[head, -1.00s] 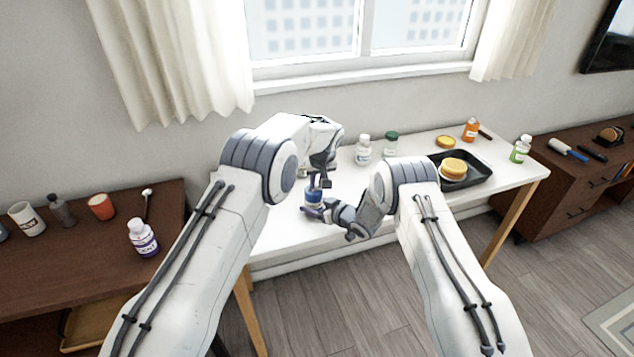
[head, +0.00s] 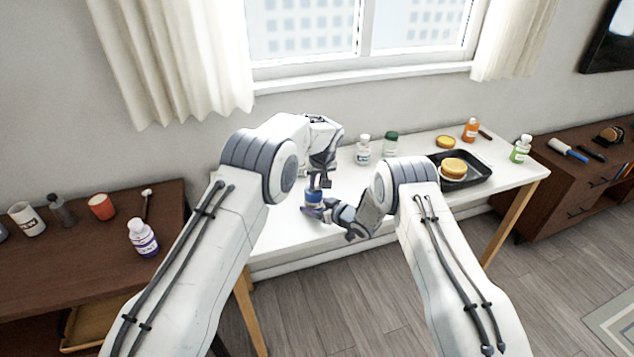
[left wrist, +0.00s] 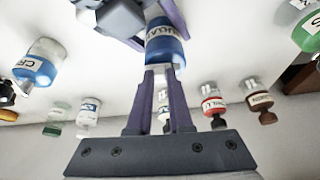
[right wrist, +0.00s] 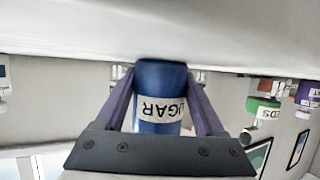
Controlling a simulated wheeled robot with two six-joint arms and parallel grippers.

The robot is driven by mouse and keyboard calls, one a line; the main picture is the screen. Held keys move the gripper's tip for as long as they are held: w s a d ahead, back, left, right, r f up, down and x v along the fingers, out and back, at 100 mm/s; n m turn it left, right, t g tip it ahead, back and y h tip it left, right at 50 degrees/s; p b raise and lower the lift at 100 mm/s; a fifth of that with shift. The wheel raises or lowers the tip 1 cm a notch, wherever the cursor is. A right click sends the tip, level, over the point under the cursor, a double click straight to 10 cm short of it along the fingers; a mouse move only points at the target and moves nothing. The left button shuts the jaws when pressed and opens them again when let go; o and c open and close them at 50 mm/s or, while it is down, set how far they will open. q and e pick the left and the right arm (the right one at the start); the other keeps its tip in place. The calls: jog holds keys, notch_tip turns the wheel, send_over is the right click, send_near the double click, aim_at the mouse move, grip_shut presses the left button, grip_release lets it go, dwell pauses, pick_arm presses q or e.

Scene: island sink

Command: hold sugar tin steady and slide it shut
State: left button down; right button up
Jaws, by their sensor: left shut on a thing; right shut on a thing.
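The sugar tin (head: 313,198) is a small blue tin with a white label, at the front left of the white table. My right gripper (head: 325,212) is shut around its body from the side; the right wrist view shows the blue tin (right wrist: 160,82) and its SUGAR label between the two fingers. My left gripper (head: 318,183) comes down from above and is shut on the top part of the tin. In the left wrist view its fingertips (left wrist: 161,70) flank the pale top, beside the blue body (left wrist: 165,50). How far the top is slid is hidden by the fingers.
Behind the tin stand a white bottle (head: 363,150) and a green-capped bottle (head: 391,144). A dark tray (head: 484,176) with a round yellowish item is to the right. A brown side table (head: 90,255) at left holds cups and a bottle.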

pick_arm(q)
jog(key=shift+s+a, duration=0.2)
jog(key=shift+a, duration=0.6)
jog(key=c, duration=0.8)
grip_release()
jog(key=v, duration=1.2)
